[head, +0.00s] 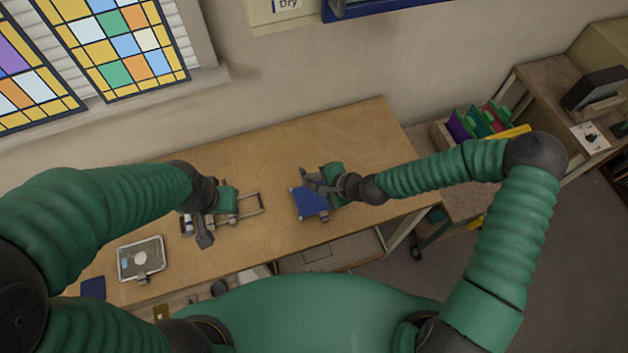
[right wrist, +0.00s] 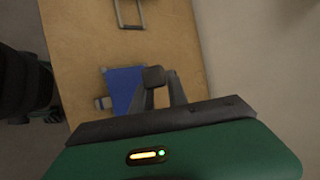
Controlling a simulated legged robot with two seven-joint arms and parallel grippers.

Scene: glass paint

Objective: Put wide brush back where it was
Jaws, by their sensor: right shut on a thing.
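My right gripper (head: 318,183) is low over the right part of the wooden table, beside a flat blue piece (head: 311,203). It is shut on what seems to be the wide brush, mostly hidden by the fingers. In the right wrist view the fingers (right wrist: 163,84) point down at the table, with the blue piece (right wrist: 124,88) just left of them. A small pale end (right wrist: 103,103) shows at the blue piece's left edge. My left gripper (head: 213,212) is over a metal frame (head: 250,205) at the table's middle; its jaws are not clear.
A metal-rimmed tray (head: 141,259) and a dark blue square (head: 93,288) lie at the table's left. The wooden table (head: 290,140) is bare toward the wall. A trolley with coloured folders (head: 478,122) stands at the right.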

